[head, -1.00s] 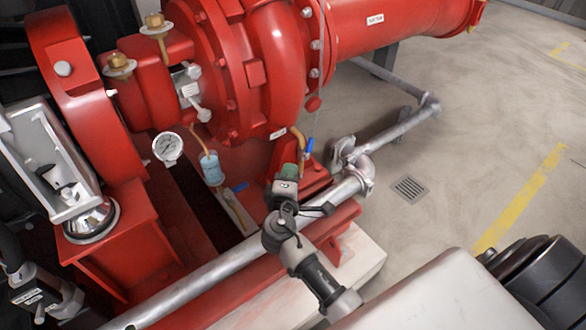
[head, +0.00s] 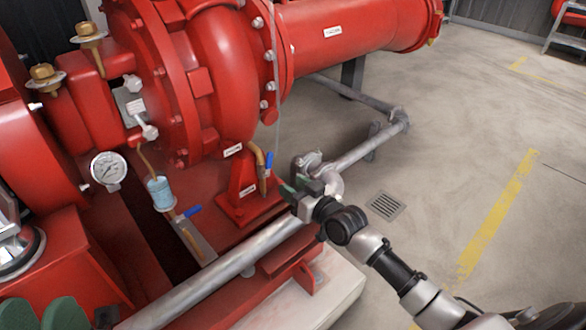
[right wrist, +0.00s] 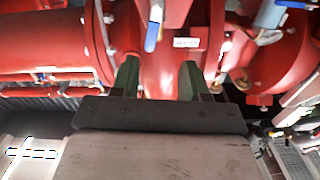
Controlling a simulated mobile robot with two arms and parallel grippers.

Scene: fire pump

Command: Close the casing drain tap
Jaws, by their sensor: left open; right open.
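A tap with a blue lever (head: 268,160) sits on a short brass pipe below the red pump casing (head: 225,75), beside a small white label (head: 232,150). The lever stands roughly in line with the pipe. My right gripper (head: 299,186) is open just right of and below this tap, apart from it. In the right wrist view, a blue lever (right wrist: 152,32) shows beyond my open green fingers, slightly left of a white label (right wrist: 186,42); nothing is between the fingers. My left gripper (head: 40,314) is open and empty at the lower left, partly cut off.
A second blue lever (head: 193,211) is on the base, near a light-blue cup (head: 160,193) and a gauge (head: 108,170). A grey pipe (head: 235,260) runs along the front and bends past the tap. Floor around the drain grate (head: 385,206) is clear.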

